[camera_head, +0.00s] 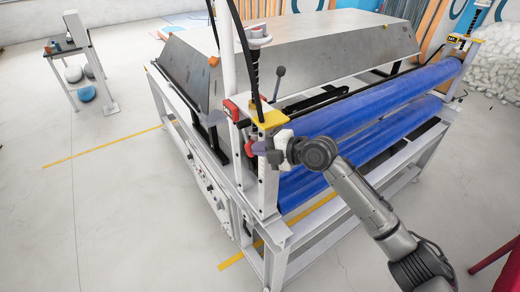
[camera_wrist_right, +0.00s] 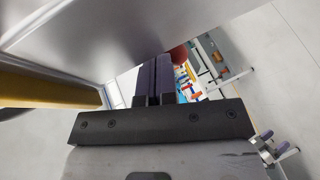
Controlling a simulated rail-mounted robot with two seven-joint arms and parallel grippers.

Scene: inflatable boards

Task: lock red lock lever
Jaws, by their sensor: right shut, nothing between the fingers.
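The red lock lever (camera_head: 249,149) is a small red piece on the near post of the roller machine, under the yellow bracket, in the head view. My right gripper (camera_head: 260,147) is at this post, with its dark purple fingers right beside the red piece. I cannot tell whether they touch. In the right wrist view the fingers (camera_wrist_right: 155,78) are closed together with nothing between them. A rounded red part (camera_wrist_right: 180,54) shows just beyond them, partly hidden by the fingers. My left gripper is not in view.
The yellow bracket (camera_head: 269,118) and a red block (camera_head: 231,109) sit above the gripper on the frame. Blue rollers (camera_head: 375,108) extend to the right. A grey metal surface (camera_wrist_right: 90,35) fills the upper left of the wrist view. Open floor lies left of the machine.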

